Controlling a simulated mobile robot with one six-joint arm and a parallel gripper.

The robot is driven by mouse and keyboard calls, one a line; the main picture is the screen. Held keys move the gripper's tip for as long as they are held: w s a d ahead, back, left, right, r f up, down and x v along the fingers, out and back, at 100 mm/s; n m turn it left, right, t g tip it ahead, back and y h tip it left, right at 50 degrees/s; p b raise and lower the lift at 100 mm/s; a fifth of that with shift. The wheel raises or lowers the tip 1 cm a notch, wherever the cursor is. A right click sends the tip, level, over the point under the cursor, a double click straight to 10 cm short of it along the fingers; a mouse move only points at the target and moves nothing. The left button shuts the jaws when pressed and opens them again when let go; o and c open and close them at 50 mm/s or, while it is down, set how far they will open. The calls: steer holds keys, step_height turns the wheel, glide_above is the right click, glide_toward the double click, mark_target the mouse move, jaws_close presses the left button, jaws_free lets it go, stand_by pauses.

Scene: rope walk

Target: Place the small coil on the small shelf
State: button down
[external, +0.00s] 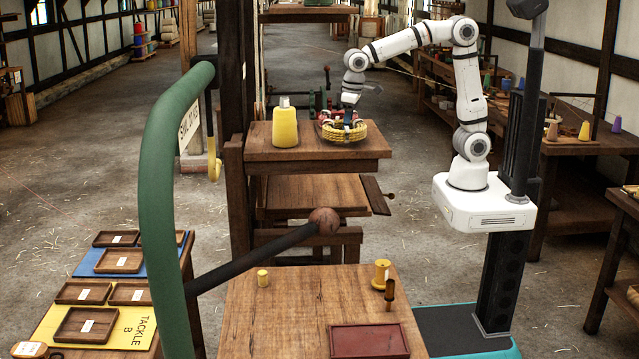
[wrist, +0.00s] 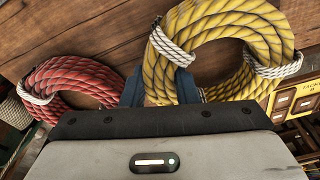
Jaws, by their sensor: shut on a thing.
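A yellow rope coil (external: 343,132) with white bindings is at the right of the upper wooden shelf (external: 290,150) in the external view. In the wrist view the yellow coil (wrist: 224,48) fills the upper right. My gripper (external: 345,117) points down at it. My gripper's blue fingers (wrist: 160,90) are shut on the coil's near left rim, one on each side. A red rope coil (wrist: 75,85) with white bindings lies left of the fingers, and looks smaller. I cannot tell whether the yellow coil touches the shelf or which board is the small shelf.
A lower board (external: 315,192) lies beneath. A dark post (external: 232,60) stands at the left, with a green curved tube (external: 160,180) nearer. A front table (external: 290,310) holds a yellow bobbin (external: 381,272).

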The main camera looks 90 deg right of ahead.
steer(key=shift+f, duration=0.55)
steer(key=c, duration=1.6)
jaws_free()
steer(key=shift+f, duration=0.2)
steer(key=o, duration=0.5)
steer(key=shift+r, duration=0.1)
